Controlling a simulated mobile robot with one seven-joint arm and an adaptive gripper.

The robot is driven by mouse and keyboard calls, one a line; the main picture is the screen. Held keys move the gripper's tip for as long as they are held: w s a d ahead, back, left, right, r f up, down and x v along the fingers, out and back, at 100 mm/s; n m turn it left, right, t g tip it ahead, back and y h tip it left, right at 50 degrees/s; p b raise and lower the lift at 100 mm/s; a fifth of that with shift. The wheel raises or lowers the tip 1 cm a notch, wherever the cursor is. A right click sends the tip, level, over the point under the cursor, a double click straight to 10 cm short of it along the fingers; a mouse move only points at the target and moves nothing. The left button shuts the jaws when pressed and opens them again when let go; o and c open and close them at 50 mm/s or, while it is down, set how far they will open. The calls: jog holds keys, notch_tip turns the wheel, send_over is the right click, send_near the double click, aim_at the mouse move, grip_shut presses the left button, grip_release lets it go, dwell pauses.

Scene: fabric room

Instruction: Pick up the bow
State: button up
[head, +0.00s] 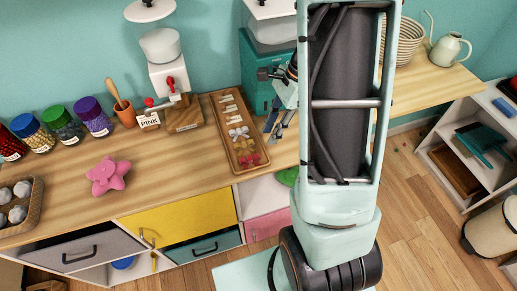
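Small bows lie in a long wooden tray (219,104) on the wooden counter. A white bow (238,132), a yellow bow (243,144) and a pink-red bow (249,160) are in the tray's near half. Several small pale pieces (229,105) lie in its far half, too small to make out. My gripper (272,133) is just right of the tray, pointing down, apart from the bows. Its fingers look spread with nothing between them. My column hides part of the arm.
A teal dispenser (257,80) stands behind the tray, and a white dispenser (164,75) with a "PINK" card (149,120) stands left of it. A pink star (108,176) and several jars (60,122) are farther left. Counter between star and tray is clear.

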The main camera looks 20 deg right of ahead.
jog(key=w+a, duration=0.1)
send_over(251, 157)
jog(key=d, duration=0.3)
jog(key=shift+y, duration=0.4)
jog(key=f, duration=0.5)
jog(key=shift+a+b, duration=0.25)
jog(key=shift+b, duration=0.1)
jog(key=shift+x, duration=2.9)
jog(key=shift+d, duration=0.15)
jog(key=c, duration=0.5)
